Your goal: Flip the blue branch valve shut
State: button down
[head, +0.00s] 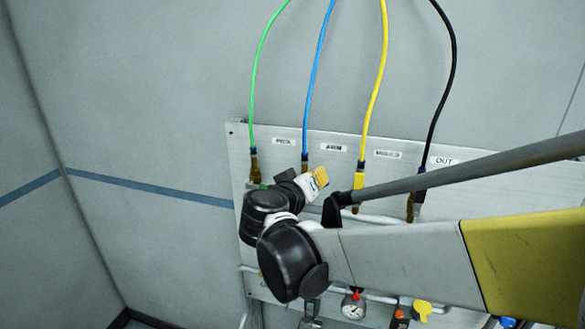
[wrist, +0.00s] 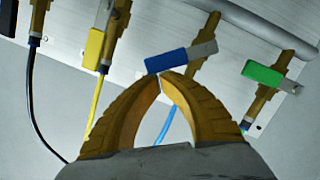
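The blue branch valve's handle (wrist: 168,60) shows in the wrist view, lying crosswise to its brass body (wrist: 204,62). My gripper (wrist: 160,77) has its two yellow fingers brought together, with the tips at the lower edge of the blue handle. Nothing shows between the tips, and I cannot tell whether they touch the handle. In the head view my gripper (head: 319,177) is in front of the panel, just below the end of the blue hose (head: 319,62). It hides the blue handle there.
The green handle (wrist: 263,73) lies crosswise on one side, and the yellow handle (wrist: 94,49) lies along its valve on the other. Green, yellow and black hoses hang over the panel (head: 240,147). A gauge (head: 354,306) and small yellow knob (head: 422,309) sit lower down.

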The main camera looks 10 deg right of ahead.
jog(key=d+f+m+b, duration=0.1)
jog(key=m, duration=0.1)
jog(key=s+d+f+m+y+b, duration=0.1)
jog(key=f+m, duration=0.1)
jog(key=shift+d+f+y, duration=0.2)
jog(key=shift+d+y, duration=0.1)
jog(key=shift+d, duration=0.1)
jog(key=shift+s+f+b, duration=0.1)
jog(key=shift+b, duration=0.2)
jog(key=shift+d, duration=0.1)
jog(key=s+a+r+p, duration=0.2)
jog(key=s+a+r, duration=0.2)
jog(key=s+r, duration=0.2)
jog(key=s, duration=0.2)
jog(key=shift+s+r, duration=0.2)
jog(key=shift+s, duration=0.2)
